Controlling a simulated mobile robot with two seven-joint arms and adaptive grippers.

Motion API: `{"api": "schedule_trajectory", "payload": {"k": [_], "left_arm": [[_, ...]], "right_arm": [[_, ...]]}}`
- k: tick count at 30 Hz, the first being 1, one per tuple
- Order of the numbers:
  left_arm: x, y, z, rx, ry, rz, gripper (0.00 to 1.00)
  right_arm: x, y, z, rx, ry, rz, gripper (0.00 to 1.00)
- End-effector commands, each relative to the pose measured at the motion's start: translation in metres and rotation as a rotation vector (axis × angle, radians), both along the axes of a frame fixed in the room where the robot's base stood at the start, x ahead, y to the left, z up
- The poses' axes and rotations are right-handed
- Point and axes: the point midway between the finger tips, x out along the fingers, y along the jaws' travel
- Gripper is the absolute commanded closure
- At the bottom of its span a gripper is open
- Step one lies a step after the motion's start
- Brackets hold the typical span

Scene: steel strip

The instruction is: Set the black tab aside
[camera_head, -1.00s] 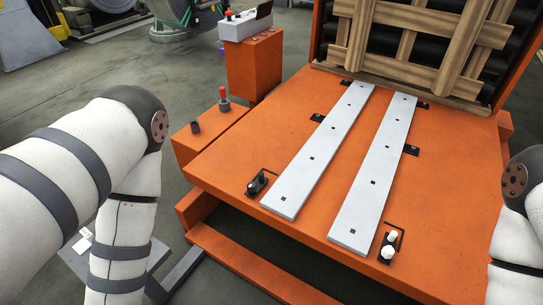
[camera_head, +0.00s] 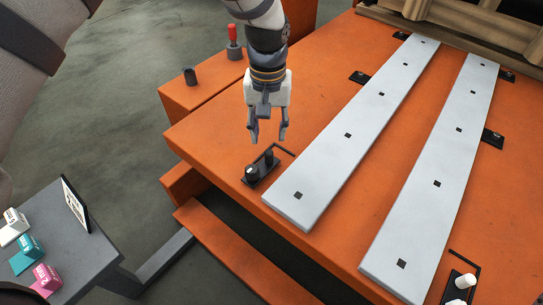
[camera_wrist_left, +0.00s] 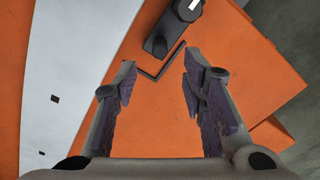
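The black tab (camera_head: 259,170) sits on the orange table's front left, beside the left steel strip. It is a small dark base with upright black pegs, inside a thin black corner line. In the left wrist view the tab (camera_wrist_left: 158,42) lies just beyond the fingertips, and one peg has a white mark on top. My left gripper (camera_head: 268,138) points down above the table, just behind and above the tab. In the left wrist view its fingers (camera_wrist_left: 160,62) are apart with nothing between them. My right gripper is not in view.
Two pale steel strips (camera_head: 347,134) (camera_head: 437,184) lie side by side on the orange table (camera_head: 210,150).

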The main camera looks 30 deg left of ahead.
Motion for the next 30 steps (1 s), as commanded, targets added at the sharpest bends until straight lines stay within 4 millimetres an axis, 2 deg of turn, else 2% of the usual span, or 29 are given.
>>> {"api": "schedule_trajectory", "payload": {"k": [1,3,9,13,20,21,26,30], "left_arm": [[-0.002,0.0,-0.019,0.0,0.008,0.0,0.62],[-0.001,0.0,-0.037,0.0,0.007,0.0,0.62],[-0.001,0.0,-0.076,0.0,0.004,-0.002,0.62],[-0.001,0.0,-0.085,0.0,0.001,-0.002,0.62],[-0.001,0.0,-0.086,0.0,0.0,-0.002,0.62],[-0.001,0.0,-0.086,0.0,0.0,-0.002,0.64],[-0.001,0.0,-0.086,0.0,0.0,-0.002,1.0],[-0.001,0.0,-0.086,0.0,0.0,-0.003,1.0]], "right_arm": [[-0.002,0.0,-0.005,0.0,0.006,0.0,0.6],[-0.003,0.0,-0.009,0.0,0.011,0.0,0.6],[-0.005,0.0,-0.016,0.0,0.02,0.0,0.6],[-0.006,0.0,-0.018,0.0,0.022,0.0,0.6],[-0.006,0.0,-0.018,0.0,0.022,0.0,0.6],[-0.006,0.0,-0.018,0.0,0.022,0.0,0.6],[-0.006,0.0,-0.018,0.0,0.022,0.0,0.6],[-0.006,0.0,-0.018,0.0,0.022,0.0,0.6]]}}
